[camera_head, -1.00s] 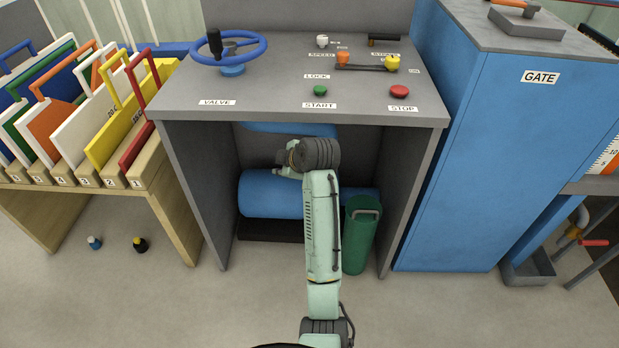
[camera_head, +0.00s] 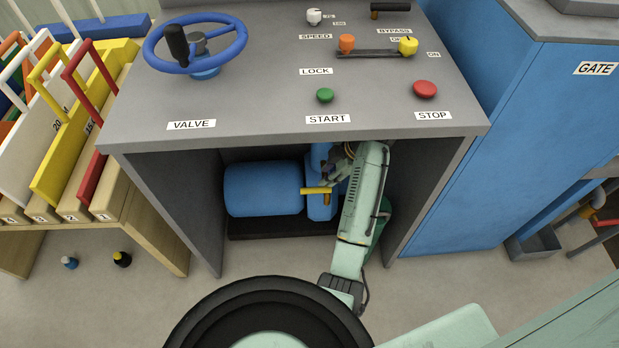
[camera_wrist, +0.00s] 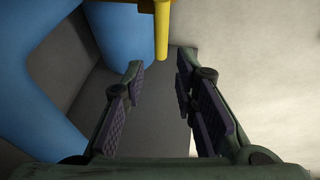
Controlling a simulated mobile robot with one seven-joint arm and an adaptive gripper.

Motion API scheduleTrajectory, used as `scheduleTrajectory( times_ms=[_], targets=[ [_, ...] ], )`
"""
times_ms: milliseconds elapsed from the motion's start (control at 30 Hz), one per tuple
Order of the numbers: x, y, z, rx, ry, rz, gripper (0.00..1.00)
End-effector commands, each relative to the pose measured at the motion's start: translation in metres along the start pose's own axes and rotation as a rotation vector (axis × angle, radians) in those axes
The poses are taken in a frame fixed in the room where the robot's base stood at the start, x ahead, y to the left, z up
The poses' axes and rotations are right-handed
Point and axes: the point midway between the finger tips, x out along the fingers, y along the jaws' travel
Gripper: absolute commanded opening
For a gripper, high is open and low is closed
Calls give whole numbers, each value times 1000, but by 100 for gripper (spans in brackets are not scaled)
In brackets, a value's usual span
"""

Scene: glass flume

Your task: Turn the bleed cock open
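A yellow lever (camera_head: 316,191), which looks like the bleed cock, sticks out to the left from the blue pump body (camera_head: 318,207) under the console. I see no label on it. In the wrist view its yellow bar (camera_wrist: 162,32) hangs from the top edge, just beyond the fingertips and in line with the gap between them. My gripper (camera_wrist: 161,74) is open, with nothing between its fingers. In the head view my arm reaches under the console top to the right of the lever, and the gripper is small and partly hidden there.
The console top (camera_head: 255,115) overhangs the bay, with side walls left and right. A blue motor cylinder (camera_head: 263,188) lies left of the lever. A green cylinder (camera_head: 380,222) stands behind my arm. The blue GATE cabinet (camera_head: 470,170) is at right; a wooden rack (camera_head: 140,235) is at left.

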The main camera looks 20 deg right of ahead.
Motion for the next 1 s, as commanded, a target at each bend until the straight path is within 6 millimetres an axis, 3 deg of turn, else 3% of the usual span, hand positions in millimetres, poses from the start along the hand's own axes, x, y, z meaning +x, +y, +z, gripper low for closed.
scheduleTrajectory(
  times_ms=[600, 1000],
  targets=[
    [96, -1, -1, 0, 0, -4, 26],
    [106, -1, 0, 0, -1, -1, 26]
  ],
)
